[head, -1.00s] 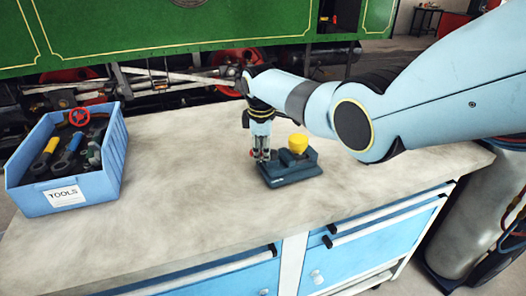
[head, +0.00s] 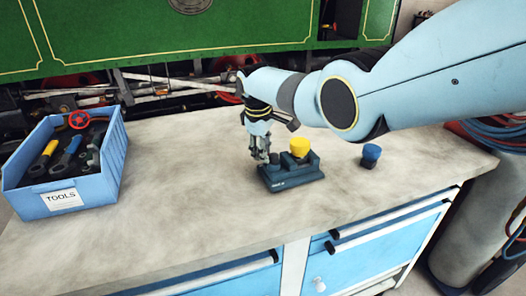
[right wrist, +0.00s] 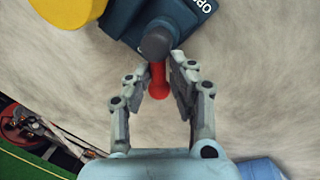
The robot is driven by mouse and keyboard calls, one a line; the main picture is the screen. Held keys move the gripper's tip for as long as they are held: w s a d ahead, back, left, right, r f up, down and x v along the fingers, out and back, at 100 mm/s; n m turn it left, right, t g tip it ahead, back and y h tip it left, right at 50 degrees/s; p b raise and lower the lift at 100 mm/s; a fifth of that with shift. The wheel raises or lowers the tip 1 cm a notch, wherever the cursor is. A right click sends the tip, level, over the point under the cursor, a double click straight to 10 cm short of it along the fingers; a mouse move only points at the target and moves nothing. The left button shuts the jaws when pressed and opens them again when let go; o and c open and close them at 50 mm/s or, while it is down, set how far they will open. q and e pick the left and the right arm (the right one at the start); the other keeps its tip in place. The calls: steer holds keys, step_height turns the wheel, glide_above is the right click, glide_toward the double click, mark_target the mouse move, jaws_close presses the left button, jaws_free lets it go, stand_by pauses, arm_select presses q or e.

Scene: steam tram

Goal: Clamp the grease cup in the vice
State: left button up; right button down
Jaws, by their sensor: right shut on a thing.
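The dark blue vice (head: 293,181) stands on the bench, and part of it shows in the right wrist view (right wrist: 122,18). A yellow grease cup (head: 299,147) sits upright at the top of the vice; its edge shows in the right wrist view (right wrist: 65,12). I cannot tell how tightly the jaws hold it. My right gripper (head: 264,157) is at the left end of the vice, shut on the red-ended vice handle (right wrist: 158,82), which lies between its fingers. The handle's dark hub (right wrist: 156,40) is just beyond the fingertips. My left gripper is out of view.
A dark cup with a blue top (head: 371,155) stands on the bench right of the vice. A blue TOOLS bin (head: 64,198) with several tools is at the left. The bench (head: 185,190) between bin and vice is clear. A green tram (head: 150,40) stands behind.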

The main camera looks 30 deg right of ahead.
steer(key=shift+w+d+r, duration=0.25)
steer(key=shift+r, duration=0.05)
steer(key=c, duration=1.3)
jaws_free()
steer(key=shift+o, duration=0.2)
steer(key=shift+s+f, duration=0.15)
steer(key=shift+f, duration=0.05)
steer(key=shift+a, duration=0.1)
steer(key=v, duration=1.2)
